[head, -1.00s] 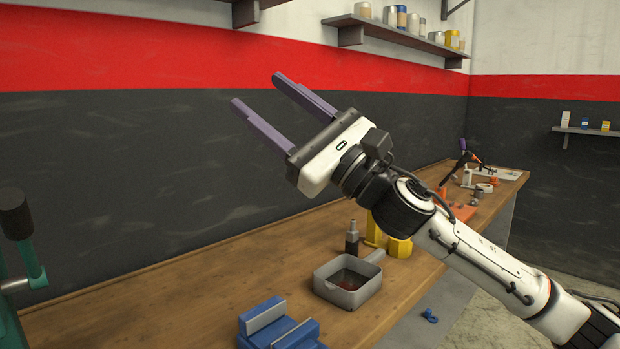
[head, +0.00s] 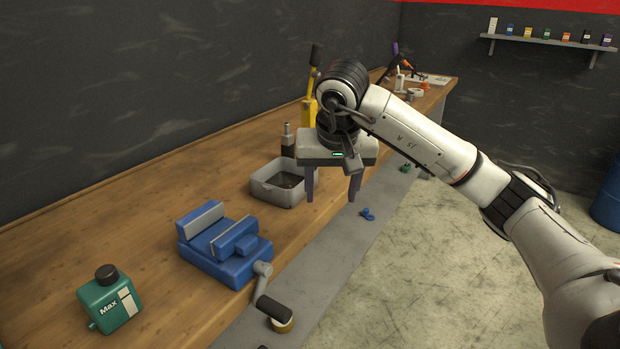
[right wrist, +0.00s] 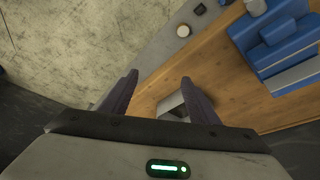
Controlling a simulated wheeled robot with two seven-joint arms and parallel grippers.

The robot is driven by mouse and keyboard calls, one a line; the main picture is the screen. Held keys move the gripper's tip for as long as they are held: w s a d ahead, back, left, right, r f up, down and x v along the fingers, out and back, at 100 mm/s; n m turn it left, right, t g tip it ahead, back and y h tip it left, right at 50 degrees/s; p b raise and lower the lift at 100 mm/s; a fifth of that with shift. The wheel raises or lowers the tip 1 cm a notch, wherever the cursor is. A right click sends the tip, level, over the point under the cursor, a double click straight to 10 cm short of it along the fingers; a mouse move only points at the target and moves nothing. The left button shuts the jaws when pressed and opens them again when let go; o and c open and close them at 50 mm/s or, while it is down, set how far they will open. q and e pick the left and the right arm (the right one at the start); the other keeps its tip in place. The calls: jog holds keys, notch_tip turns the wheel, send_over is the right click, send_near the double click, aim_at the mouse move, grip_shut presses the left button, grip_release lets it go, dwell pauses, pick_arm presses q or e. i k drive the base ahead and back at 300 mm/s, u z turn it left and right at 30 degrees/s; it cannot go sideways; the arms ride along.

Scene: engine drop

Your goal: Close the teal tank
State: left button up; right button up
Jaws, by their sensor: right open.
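The teal tank (head: 112,304) stands on the bench at the lower left of the head view, with a "Max" label on its front. A black cap (head: 106,274) sits on its top; I cannot tell how tightly. A small teal knob (head: 92,326) sticks out low on its left side. My right gripper (head: 332,194) is open and empty, pointing down near the bench's front edge, well to the right of the tank. Its purple fingers also show in the right wrist view (right wrist: 158,80), where the tank is not seen. My left gripper is not in view.
A blue vise (head: 225,245) with a black-ended handle (head: 274,312) lies between the tank and my right gripper. A grey tray (head: 277,190) and a dark bottle (head: 288,142) stand behind the gripper's left side. The bench top (head: 130,225) behind the tank is clear.

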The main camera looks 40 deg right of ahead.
aim_at(110, 300)
jog(key=z, duration=0.35)
jog(key=k, duration=0.45)
jog(key=z, duration=1.05)
jog(key=k, duration=0.95)
jog(key=z, duration=0.9)
jog(key=i, duration=1.1)
jog(key=u, duration=0.3)
jog(key=i, duration=1.65)
jog(key=u, duration=1.75)
jog(key=i, duration=0.65)
jog(key=u, duration=0.65)
jog(key=i, duration=0.5)
